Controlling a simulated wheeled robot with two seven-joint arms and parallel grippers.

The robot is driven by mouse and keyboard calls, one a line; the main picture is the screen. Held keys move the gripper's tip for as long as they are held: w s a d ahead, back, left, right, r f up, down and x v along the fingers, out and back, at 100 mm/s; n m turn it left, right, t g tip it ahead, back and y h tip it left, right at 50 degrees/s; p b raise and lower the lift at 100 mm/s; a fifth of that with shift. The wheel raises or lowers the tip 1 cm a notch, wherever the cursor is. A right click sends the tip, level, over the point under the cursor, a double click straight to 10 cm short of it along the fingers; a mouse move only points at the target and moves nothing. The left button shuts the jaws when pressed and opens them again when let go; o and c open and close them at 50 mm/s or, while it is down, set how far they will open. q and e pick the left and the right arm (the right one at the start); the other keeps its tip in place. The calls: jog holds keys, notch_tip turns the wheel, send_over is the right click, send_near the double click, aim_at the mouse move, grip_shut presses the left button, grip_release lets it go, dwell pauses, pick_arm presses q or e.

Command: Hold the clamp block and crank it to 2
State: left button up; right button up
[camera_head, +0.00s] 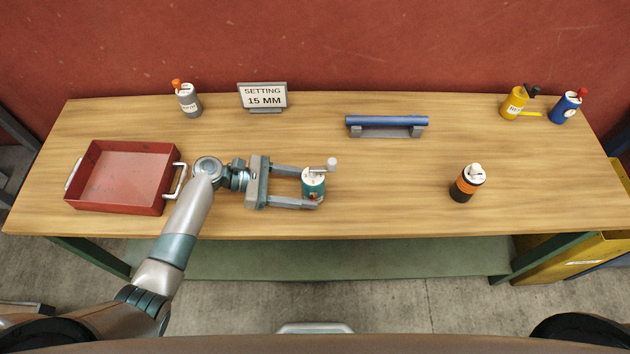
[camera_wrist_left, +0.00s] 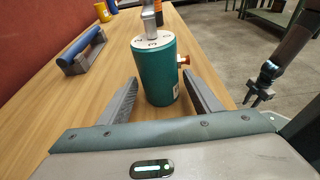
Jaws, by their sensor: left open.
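The teal cylinder (camera_head: 313,187) with a white dial top and a grey crank knob stands upright near the table's front, left of centre. It appears to be the clamp block. My left gripper (camera_head: 320,188) is open, one finger on each side of it. In the left wrist view, the cylinder (camera_wrist_left: 157,72) stands between the spread fingers, with a small red-tipped stub on its right side.
A red tray (camera_head: 120,180) lies left. A sign (camera_head: 263,97) reads "SETTING 15 MM". A grey canister (camera_head: 188,102), a blue bar on a stand (camera_head: 387,123), yellow (camera_head: 514,103) and blue (camera_head: 565,107) canisters stand behind. An orange-black canister (camera_head: 466,186) stands right; table between is clear.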

pick_arm(q)
jog(key=shift+d+f, duration=0.2)
jog(key=shift+d, duration=0.35)
jog(key=c, duration=0.7)
jog(key=shift+o, duration=0.2)
dwell(0.3)
